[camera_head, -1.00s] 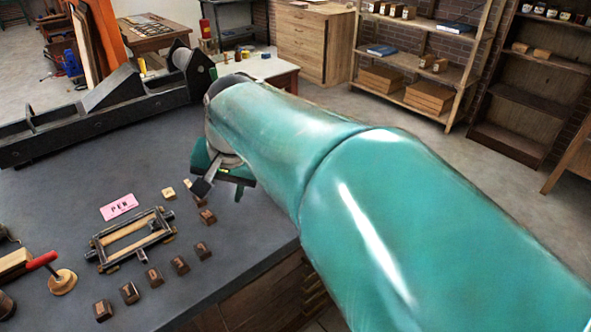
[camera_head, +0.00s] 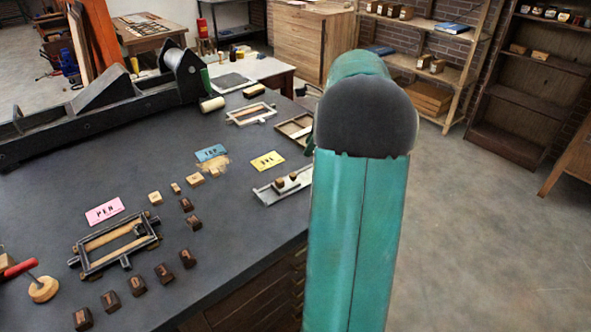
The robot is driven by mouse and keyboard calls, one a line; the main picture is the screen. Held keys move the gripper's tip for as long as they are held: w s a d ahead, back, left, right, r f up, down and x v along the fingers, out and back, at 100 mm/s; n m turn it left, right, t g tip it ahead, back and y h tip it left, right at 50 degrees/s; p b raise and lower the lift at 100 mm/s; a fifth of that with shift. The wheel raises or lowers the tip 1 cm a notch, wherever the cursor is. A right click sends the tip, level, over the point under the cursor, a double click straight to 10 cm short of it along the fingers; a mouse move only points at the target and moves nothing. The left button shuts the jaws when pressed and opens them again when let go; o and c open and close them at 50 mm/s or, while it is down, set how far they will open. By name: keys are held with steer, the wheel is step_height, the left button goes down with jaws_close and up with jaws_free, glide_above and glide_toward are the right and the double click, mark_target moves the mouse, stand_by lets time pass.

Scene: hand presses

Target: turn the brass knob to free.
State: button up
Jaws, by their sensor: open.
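I cannot make out a brass knob in the head view. The dark metal press (camera_head: 90,115) lies along the back left of the grey table, with a roller at its right end. My teal arm fills the right of the middle, and its dark rounded joint faces the camera. My gripper is hidden behind the arm, so I see neither its fingers nor what is near them.
On the table (camera_head: 230,225) lie a metal frame (camera_head: 115,240), several small type blocks, a pink card (camera_head: 104,211), a blue card (camera_head: 211,153), a yellow card (camera_head: 267,161) and a composing tray (camera_head: 284,187). A red-handled tool (camera_head: 22,267) is at left. Open floor lies right.

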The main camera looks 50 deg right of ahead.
mark_target(294, 175)
steer(key=x, duration=1.1)
steer(key=shift+f, duration=0.2)
jaws_close()
